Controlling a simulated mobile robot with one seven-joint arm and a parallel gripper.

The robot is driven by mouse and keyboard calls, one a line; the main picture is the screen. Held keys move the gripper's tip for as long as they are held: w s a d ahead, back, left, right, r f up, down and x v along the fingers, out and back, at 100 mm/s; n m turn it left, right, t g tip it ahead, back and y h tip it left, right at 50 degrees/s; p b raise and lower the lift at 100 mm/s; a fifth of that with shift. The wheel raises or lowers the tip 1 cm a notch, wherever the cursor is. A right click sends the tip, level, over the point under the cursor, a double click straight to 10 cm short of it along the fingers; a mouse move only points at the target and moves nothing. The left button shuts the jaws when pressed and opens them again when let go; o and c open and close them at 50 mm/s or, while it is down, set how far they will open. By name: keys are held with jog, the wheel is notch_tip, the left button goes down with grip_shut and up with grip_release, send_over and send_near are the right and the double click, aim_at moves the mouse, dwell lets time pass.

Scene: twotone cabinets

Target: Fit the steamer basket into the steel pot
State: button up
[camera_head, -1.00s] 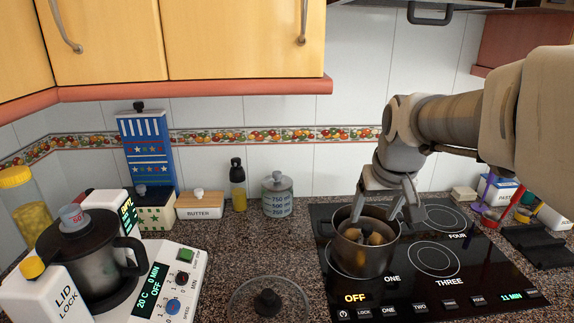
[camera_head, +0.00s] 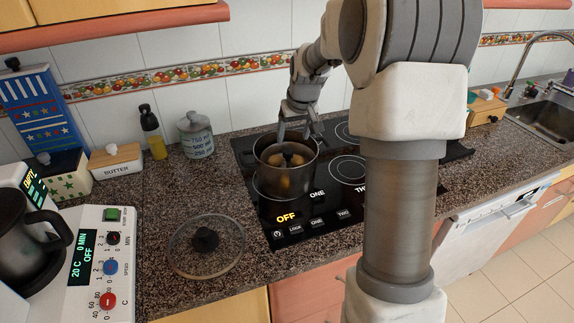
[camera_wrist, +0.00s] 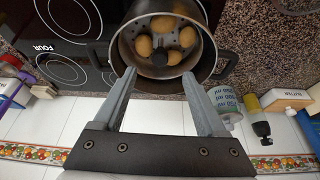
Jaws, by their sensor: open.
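The steel pot (camera_head: 266,183) stands on the black cooktop at its left front; in the wrist view its rim and two dark handles show (camera_wrist: 214,73). The steamer basket (camera_wrist: 183,22) is inside the pot, a perforated plate with several potatoes (camera_wrist: 187,37) on it and a dark central knob (camera_wrist: 160,58). Whether it sits fully down I cannot tell. My gripper (camera_head: 300,130) is open and empty above the pot's back side; in the wrist view its two fingers (camera_wrist: 158,78) point at the near rim, apart from the knob.
A glass lid (camera_head: 208,246) with a dark knob lies on the counter left of the cooktop. A canister (camera_head: 196,138), an oil bottle (camera_head: 153,133) and a butter box (camera_head: 116,161) stand along the wall. A blender-like appliance (camera_head: 90,262) is at the left.

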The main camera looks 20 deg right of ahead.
aim_at(288, 151)
jog(key=x, duration=0.5)
jog(key=shift+w+f, duration=0.1)
jog(key=shift+f, duration=0.1)
jog(key=shift+w+p+x, duration=0.2)
jog(key=shift+x, duration=1.15)
jog(key=shift+w+p+x, duration=0.2)
jog(key=shift+x, duration=1.2)
jog(key=shift+r, duration=0.15)
grip_shut()
jog(key=shift+r, duration=0.1)
